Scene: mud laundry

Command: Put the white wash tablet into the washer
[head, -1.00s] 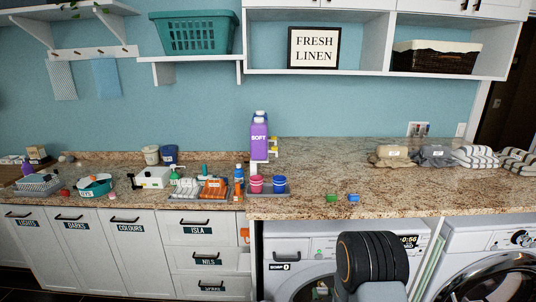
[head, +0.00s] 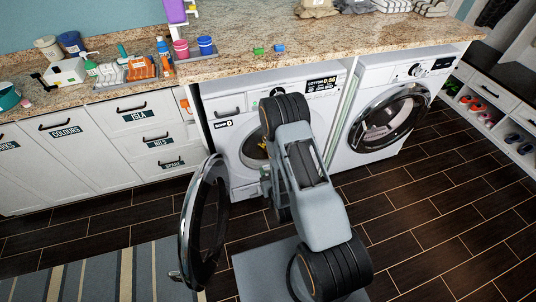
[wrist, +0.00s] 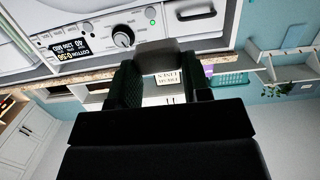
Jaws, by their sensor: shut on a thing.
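The left washer (head: 232,100) stands under the counter with its round door (head: 183,235) swung wide open to the left. In the wrist view, the washer's control panel (wrist: 90,42) appears upside down, close to my gripper (wrist: 158,75). My gripper is shut on a block that looks grey in the shade, apparently the white wash tablet (wrist: 157,54). My arm hides the gripper and tablet in the head view.
A second washer (head: 385,115) with its door shut stands to the right. A green block (head: 258,51) and a blue block (head: 279,48) lie on the counter (head: 330,48). Drawers (head: 150,138) stand left of the washer. The dark tiled floor (head: 430,220) at right is clear.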

